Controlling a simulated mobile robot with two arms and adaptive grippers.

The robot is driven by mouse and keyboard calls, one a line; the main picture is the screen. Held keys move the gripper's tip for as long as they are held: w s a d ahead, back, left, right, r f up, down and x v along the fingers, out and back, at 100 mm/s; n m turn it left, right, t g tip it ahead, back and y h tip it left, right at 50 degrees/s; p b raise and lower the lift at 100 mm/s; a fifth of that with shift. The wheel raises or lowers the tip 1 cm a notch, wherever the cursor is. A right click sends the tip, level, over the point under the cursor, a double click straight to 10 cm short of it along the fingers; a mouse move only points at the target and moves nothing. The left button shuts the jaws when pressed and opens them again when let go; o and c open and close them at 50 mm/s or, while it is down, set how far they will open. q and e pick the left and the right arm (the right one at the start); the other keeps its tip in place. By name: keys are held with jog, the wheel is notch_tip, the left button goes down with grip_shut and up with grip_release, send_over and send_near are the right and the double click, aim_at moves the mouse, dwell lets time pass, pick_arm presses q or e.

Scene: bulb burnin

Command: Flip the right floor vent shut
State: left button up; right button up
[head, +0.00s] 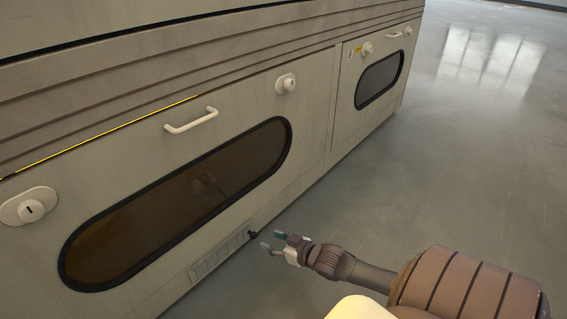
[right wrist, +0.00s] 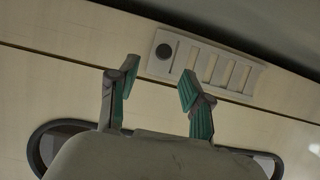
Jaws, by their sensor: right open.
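The floor vent (head: 218,257) is a pale slatted plate low on the cabinet front, under the large oval window. A small dark knob (head: 253,234) sits at its right end. In the right wrist view the vent (right wrist: 213,68) appears beyond the fingertips, with the round dark knob (right wrist: 164,51) at its left end. My right gripper (head: 273,241) is open and empty, just to the right of the knob and apparently apart from it. Its green-padded fingers (right wrist: 158,77) are spread in the wrist view. I cannot tell whether the slats are open or shut. My left gripper is out of view.
The cabinet front carries a large oval window (head: 180,200), a white handle (head: 191,120) and round locks (head: 286,83). A second door with a smaller window (head: 379,79) is farther right. The grey floor (head: 460,170) to the right is clear.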

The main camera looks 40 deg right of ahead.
jog(key=shift+v, duration=2.25)
